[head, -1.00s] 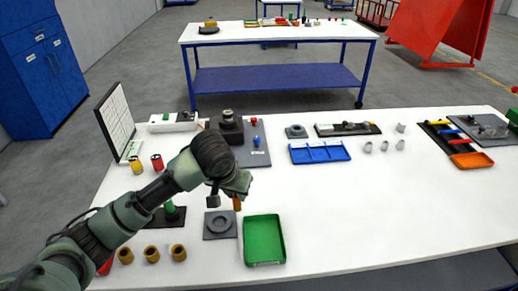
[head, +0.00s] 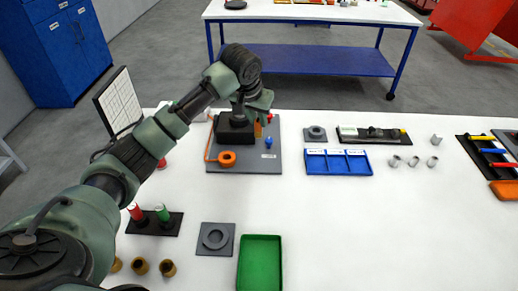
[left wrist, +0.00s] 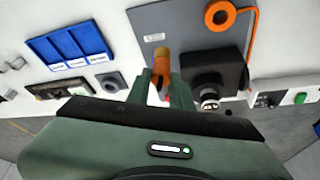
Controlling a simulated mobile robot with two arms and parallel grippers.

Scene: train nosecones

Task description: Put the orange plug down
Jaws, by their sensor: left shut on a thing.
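My left gripper (head: 258,112) is shut on the orange plug (head: 258,130), a small upright cylinder. The gripper holds it over the grey board (head: 262,162), beside a black block (head: 235,128). In the left wrist view, the plug (left wrist: 162,62) sits between the two fingers of my gripper (left wrist: 162,86), with the board (left wrist: 172,18) behind it. I cannot tell whether the plug's lower end touches the board. An orange ring with an orange cord (head: 227,158) lies on the board's left part. My right gripper is not in view.
A blue knob (head: 269,142) and a red knob (head: 269,118) stand close to the plug. A blue divided tray (head: 338,163) is to the right. A green tray (head: 260,262) and a grey square holder (head: 215,238) are in front. White table is clear at right front.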

